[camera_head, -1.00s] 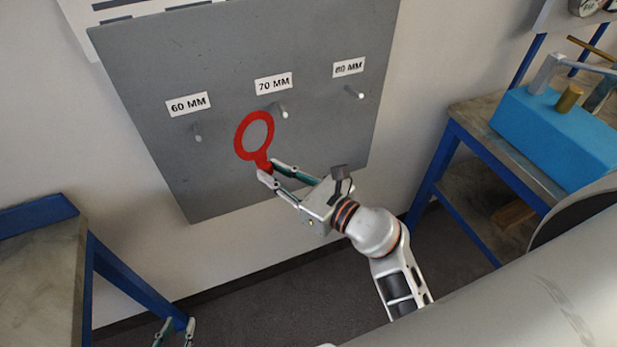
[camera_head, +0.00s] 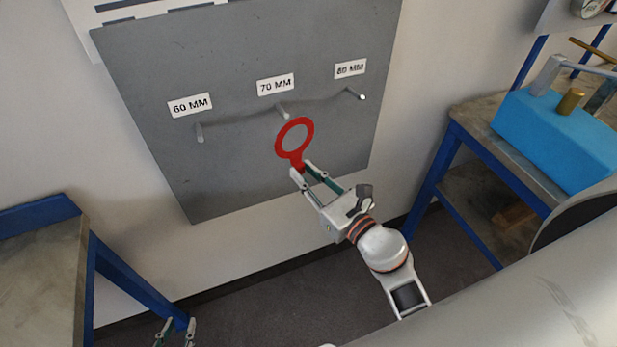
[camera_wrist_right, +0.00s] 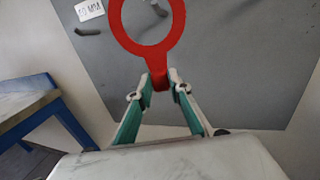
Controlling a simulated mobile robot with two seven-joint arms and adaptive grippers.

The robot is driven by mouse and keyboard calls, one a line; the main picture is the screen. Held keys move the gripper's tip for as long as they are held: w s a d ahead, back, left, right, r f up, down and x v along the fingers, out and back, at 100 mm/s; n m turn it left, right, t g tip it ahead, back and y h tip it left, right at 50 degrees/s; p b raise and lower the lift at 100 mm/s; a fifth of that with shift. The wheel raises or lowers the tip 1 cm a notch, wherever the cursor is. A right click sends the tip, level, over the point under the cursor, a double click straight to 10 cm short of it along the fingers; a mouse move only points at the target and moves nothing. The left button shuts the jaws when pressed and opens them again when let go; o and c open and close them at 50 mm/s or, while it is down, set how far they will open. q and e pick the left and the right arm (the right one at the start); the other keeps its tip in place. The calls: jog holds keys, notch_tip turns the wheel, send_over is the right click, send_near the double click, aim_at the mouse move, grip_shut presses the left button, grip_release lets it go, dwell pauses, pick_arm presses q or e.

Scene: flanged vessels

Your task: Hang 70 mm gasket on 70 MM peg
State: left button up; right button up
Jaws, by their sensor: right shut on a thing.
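The red ring gasket (camera_head: 280,146) has a short tab, and my right gripper (camera_head: 304,171) is shut on that tab. In the head view the ring stands upright in front of the grey board (camera_head: 240,150), just below and right of the 70 MM peg (camera_head: 283,111). The peg does not pass through the ring in that view. In the right wrist view the gasket (camera_wrist_right: 178,30) rises from my right fingertips (camera_wrist_right: 160,80), and a peg tip (camera_wrist_right: 159,9) shows through its opening. My left gripper (camera_head: 175,333) is at the bottom edge, fingers apart, seemingly empty.
The 60 MM peg (camera_head: 199,132) is left on the board and the 80 MM peg (camera_head: 356,94) right; both are bare. A workbench with a blue block (camera_head: 555,140) stands at right. Another blue-framed table (camera_head: 40,260) is at left.

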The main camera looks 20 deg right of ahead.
aim_at(305, 169)
jog(key=shift+w+f, duration=0.15)
jog(key=shift+w, duration=1.5)
jog(key=shift+d+b+x, duration=0.2)
jog(key=shift+b+x, duration=0.35)
jog(key=shift+x, duration=0.55)
jog(key=w, duration=0.1)
jog(key=w+f, duration=0.1)
jog(key=w, duration=0.1)
jog(key=shift+w+f, duration=0.1)
jog(key=o, duration=1)
